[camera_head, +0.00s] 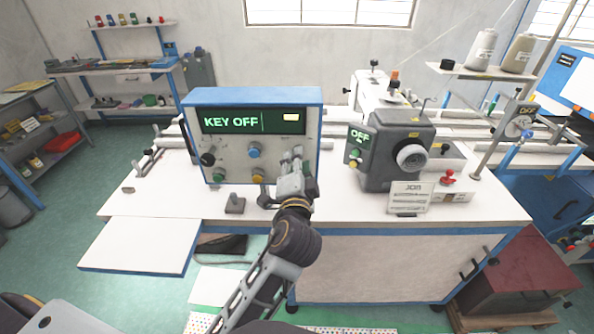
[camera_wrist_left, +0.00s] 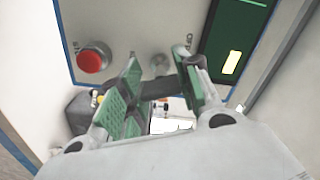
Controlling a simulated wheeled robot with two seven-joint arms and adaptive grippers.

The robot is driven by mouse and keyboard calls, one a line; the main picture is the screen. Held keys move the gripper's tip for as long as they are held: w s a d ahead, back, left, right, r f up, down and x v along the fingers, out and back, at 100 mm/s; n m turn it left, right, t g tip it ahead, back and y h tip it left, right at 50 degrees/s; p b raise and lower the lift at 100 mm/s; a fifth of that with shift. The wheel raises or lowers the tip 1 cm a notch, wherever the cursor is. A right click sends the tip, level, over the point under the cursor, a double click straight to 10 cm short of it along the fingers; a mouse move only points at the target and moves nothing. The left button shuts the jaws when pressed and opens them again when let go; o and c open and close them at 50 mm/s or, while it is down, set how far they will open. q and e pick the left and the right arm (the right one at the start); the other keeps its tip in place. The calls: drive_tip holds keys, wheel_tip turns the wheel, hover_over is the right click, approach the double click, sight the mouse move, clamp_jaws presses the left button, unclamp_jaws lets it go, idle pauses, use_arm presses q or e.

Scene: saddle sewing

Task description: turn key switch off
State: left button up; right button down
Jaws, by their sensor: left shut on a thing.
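The control box (camera_head: 230,165) has a blue frame and a grey front panel. Its dark display (camera_head: 232,121) reads "KEY OFF" in green letters, with a yellow block at its right. My left gripper (camera_head: 291,155) is at the right part of the panel, below the display, and covers the key switch in the head view. In the left wrist view, my gripper's green-padded fingers (camera_wrist_left: 160,88) are shut on the dark key (camera_wrist_left: 154,86) in front of the panel. A round silver fitting (camera_wrist_left: 159,63) shows behind it. My right gripper is in neither view.
A red button (camera_wrist_left: 92,59) sits near the key on the panel. Blue (camera_head: 254,150), green (camera_head: 218,175) and black (camera_head: 208,158) controls are to the left. A grey machine head (camera_head: 395,150) with an "OFF" display and a "JOB" card (camera_head: 409,197) stand at right on the white table (camera_head: 335,212).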

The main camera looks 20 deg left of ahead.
use_arm(q)
drive_tip(key=shift+f+n+b, duration=0.25)
drive_tip(key=shift+n+b, duration=0.3)
drive_tip(key=shift+n, duration=0.35)
drive_tip(key=shift+n+b, duration=0.55)
drive_tip(key=shift+n, duration=0.55)
drive_tip(key=o, duration=0.6)
drive_tip(key=shift+o, duration=1.3)
drive_tip(key=shift+r, duration=0.1)
drive_tip(key=shift+o, duration=0.9)
drive_tip(key=shift+r, duration=0.1)
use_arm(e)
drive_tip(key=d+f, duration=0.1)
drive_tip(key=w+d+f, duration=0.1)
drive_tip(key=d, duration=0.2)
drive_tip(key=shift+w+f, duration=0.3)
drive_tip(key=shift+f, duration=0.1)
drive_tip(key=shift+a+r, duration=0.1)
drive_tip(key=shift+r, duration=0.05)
